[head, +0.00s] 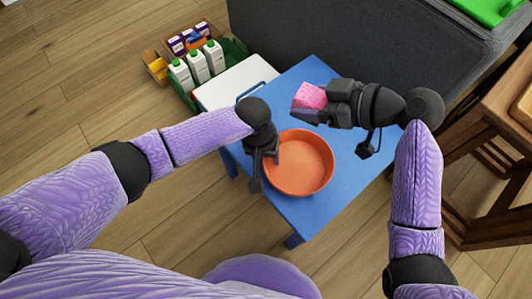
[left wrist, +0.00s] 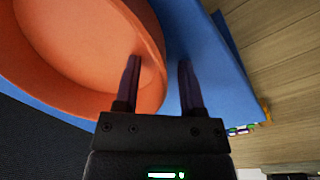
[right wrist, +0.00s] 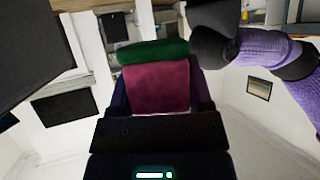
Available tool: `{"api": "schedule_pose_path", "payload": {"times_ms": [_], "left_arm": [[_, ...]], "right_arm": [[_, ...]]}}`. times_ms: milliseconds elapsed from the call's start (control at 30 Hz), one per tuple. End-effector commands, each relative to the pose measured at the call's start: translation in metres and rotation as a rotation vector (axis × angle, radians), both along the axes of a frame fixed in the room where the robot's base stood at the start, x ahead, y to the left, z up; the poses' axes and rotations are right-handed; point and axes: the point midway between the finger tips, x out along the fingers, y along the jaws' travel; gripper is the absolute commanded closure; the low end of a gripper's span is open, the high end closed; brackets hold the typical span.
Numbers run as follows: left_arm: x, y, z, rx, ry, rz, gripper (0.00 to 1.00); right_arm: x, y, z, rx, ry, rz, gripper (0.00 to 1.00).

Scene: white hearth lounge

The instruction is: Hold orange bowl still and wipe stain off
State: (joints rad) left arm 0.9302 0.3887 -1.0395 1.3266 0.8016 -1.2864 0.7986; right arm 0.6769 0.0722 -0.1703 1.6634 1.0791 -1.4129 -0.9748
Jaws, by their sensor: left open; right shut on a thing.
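The orange bowl (head: 305,165) sits upright on the blue table (head: 352,172). I can make out no stain on it. My left gripper (head: 262,160) is open at the bowl's left rim. In the left wrist view, one finger of this gripper (left wrist: 160,75) is over the inside of the bowl (left wrist: 75,45) and the other is outside the rim. My right gripper (head: 328,100) is shut on a pink sponge (head: 308,95), held above the table behind the bowl. The right wrist view shows the sponge's pink face (right wrist: 158,88) with a green layer at its far end.
A white board (head: 237,84) lies at the table's far left. Beyond it is a green crate (head: 237,50) with several white cartons. A dark grey sofa (head: 340,42) stands behind the table and a wooden piece of furniture (head: 500,110) to the right. Blue tabletop right of the bowl is clear.

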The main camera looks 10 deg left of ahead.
Motion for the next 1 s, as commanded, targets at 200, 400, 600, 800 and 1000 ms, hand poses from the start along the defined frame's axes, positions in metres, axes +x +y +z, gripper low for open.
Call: {"api": "schedule_pose_path", "payload": {"times_ms": [200, 400, 600, 800, 1000], "left_arm": [[0.0000, 0.0000, 0.0003, 0.000, 0.000, 0.000, 0.74], [-0.0002, 0.0001, 0.0002, 0.000, 0.001, 0.000, 1.00], [-0.0006, 0.0000, -0.0003, 0.000, 0.002, 0.000, 1.00], [-0.0010, -0.0001, -0.0007, 0.000, 0.003, 0.000, 1.00], [-0.0014, -0.0002, -0.0011, 0.000, 0.004, -0.001, 1.00]], "right_arm": [[0.0000, 0.0000, 0.0001, 0.000, 0.000, 0.000, 1.00], [0.0000, 0.0000, 0.0000, 0.000, 0.000, 0.000, 1.00], [0.0000, 0.0000, -0.0002, 0.000, 0.000, 0.000, 1.00], [0.0000, 0.0000, -0.0004, 0.000, 0.000, 0.000, 1.00], [0.0000, 0.0000, -0.0006, 0.000, 0.000, 0.000, 1.00]]}}
